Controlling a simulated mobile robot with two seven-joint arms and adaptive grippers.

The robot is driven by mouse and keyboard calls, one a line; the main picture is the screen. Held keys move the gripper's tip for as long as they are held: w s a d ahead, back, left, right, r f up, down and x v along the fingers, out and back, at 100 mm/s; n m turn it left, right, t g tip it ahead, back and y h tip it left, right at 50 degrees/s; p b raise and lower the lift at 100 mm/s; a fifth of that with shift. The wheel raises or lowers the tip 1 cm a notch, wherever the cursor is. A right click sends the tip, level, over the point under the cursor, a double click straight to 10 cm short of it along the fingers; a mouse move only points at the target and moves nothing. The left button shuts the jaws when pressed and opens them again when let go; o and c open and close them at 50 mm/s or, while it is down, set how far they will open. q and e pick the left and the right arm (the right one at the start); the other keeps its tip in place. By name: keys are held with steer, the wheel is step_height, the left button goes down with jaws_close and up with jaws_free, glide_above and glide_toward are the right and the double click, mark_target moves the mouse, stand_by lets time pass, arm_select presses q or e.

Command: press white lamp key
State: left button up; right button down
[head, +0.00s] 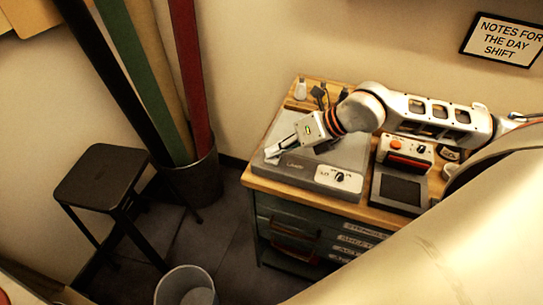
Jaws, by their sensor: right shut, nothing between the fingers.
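My right gripper (273,154) is shut and empty. Its arm comes in from the right across the table, and the fingertips point down and left over the left part of a grey flat-topped box (325,150). I cannot tell whether the tips touch it. The box has a pale front panel (338,178) with a dark knob and small lettering on its front face. I cannot make out a white lamp key; it may be under the gripper or too small to tell. My left gripper is not in view.
The wooden tabletop (262,184) also holds a device with an orange-red bar (408,159) and a dark pad (400,189). Small items stand at the back, including a whitish bottle (300,89). A black stool (100,175), a bin of fabric rolls (195,180) and a bucket (186,287) stand left.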

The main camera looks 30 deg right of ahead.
mark_target(276, 159)
steer(key=shift+r+p, duration=0.55)
steer(key=shift+r, duration=0.35)
steer(key=shift+r, duration=0.1)
step_height(276, 159, up, 2)
steer(key=shift+r+p, duration=0.1)
steer(key=shift+p, duration=0.55)
step_height(276, 159, up, 4)
steer(key=shift+f+p, duration=0.2)
steer(key=shift+p, duration=0.65)
steer(key=shift+s+f, duration=0.1)
